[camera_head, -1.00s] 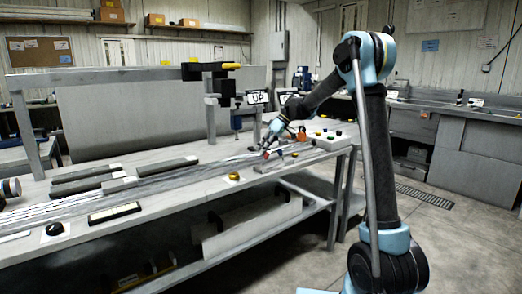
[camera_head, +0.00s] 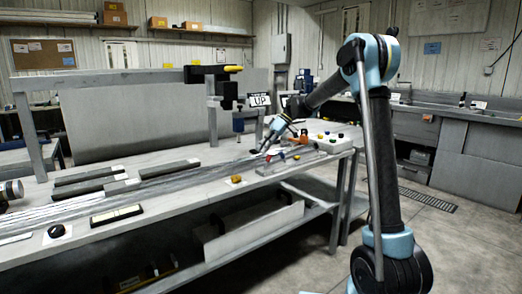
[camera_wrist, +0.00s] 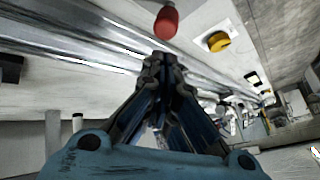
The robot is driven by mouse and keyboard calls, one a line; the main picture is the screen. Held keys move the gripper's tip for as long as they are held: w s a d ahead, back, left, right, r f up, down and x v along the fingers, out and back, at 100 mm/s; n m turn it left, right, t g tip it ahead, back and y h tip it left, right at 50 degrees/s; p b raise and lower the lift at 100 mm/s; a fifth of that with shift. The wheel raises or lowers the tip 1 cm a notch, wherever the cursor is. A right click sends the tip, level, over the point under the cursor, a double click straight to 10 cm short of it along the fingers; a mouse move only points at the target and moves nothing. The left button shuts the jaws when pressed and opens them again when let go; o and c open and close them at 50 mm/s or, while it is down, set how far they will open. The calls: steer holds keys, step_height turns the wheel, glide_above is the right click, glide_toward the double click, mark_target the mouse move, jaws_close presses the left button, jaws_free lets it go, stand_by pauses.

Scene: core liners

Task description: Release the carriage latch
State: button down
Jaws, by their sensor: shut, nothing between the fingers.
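My gripper (camera_head: 256,151) is low over the metal rails (camera_head: 172,181) at the right part of the bench. In the wrist view its fingers (camera_wrist: 160,62) are together and empty. A red rounded knob (camera_wrist: 166,22) shows just beyond the fingertips, apart from them in the picture. A small red part (camera_head: 270,154) shows beside my gripper in the head view. A black carriage-like unit (camera_head: 208,74) with a yellow-ended handle (camera_head: 233,68) sits on the overhead beam, away from my gripper. I cannot tell which part is the carriage latch.
A yellow knob (camera_head: 236,179) is on the bench's front edge; it also shows in the wrist view (camera_wrist: 216,41). A pale box with coloured buttons (camera_head: 327,141) stands right of my gripper. Dark bars (camera_head: 84,188) lie at left. An "UP" sign (camera_head: 259,100) stands behind.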

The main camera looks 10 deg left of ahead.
steer(key=w+d+r, duration=0.2)
steer(key=w+r, duration=0.1)
steer(key=r, duration=0.5)
steer(key=shift+w+d, duration=0.35)
steer(key=shift+d+r, duration=0.1)
